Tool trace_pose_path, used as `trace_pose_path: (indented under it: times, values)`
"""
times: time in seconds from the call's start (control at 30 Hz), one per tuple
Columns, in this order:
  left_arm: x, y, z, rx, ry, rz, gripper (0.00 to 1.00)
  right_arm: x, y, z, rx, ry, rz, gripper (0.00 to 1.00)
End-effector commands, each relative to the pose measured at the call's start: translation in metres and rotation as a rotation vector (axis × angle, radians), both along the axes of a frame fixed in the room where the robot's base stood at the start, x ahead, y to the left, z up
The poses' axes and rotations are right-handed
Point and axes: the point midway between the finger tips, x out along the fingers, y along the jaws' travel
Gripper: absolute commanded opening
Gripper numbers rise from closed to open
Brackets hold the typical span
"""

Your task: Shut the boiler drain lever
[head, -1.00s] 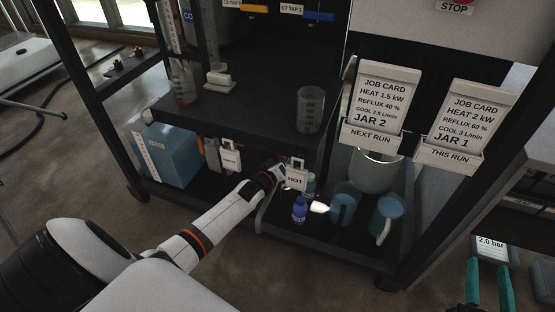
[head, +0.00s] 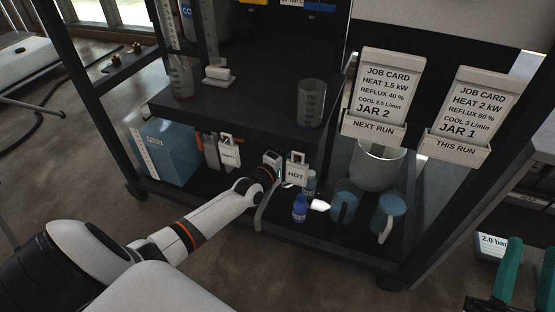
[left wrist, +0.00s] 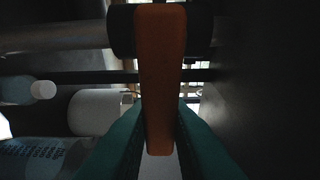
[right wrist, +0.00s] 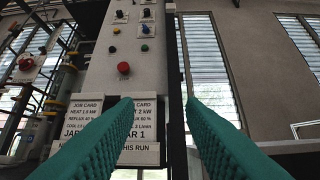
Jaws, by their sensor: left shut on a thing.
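An orange lever (left wrist: 161,85) stands upright in the left wrist view, on a dark round fitting at its top. My left gripper (left wrist: 160,143) is shut on the lever's lower end, with teal fingers on both sides. In the head view my left gripper (head: 272,163) is at the lower bay of the dark rack, beside a white tag marked HOT (head: 297,172). The lever is hard to make out there. My right gripper (right wrist: 160,101) is open and empty, its fingers well apart in front of the panel. It also shows at the lower right of the head view.
The shelf (head: 235,111) is overhead. Job cards (head: 387,88) hang at right.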

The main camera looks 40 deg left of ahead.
Motion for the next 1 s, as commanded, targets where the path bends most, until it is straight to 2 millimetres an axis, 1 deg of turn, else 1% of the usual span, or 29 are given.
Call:
trace_pose_path:
  times: [0.1,0.13,0.27,0.3,0.6,0.77,1.0]
  values:
    - [0.000,0.001,0.000,-0.012,-0.001,0.001,0.00,-0.002,0.000,0.003,0.007,-0.024,0.001,0.36]
    - [0.000,0.001,0.000,-0.011,-0.001,0.001,0.18,-0.002,0.000,0.003,0.007,-0.023,0.001,0.36]
    - [0.000,0.001,0.000,-0.010,-0.001,0.001,0.39,-0.002,0.000,0.003,0.006,-0.022,0.001,0.36]
    - [0.000,0.001,0.000,-0.010,-0.001,0.001,0.42,-0.002,0.000,0.003,0.006,-0.021,0.001,0.36]
    - [-0.001,0.000,0.001,-0.009,-0.001,0.000,0.42,-0.001,0.000,0.002,0.003,-0.010,0.001,0.36]
    - [-0.008,-0.001,0.002,-0.009,-0.001,0.000,0.42,0.010,0.001,-0.012,-0.031,0.115,-0.005,0.36]
    - [-0.020,-0.001,0.002,-0.009,-0.001,0.001,0.42,0.023,0.000,-0.038,-0.085,0.300,-0.016,0.36]
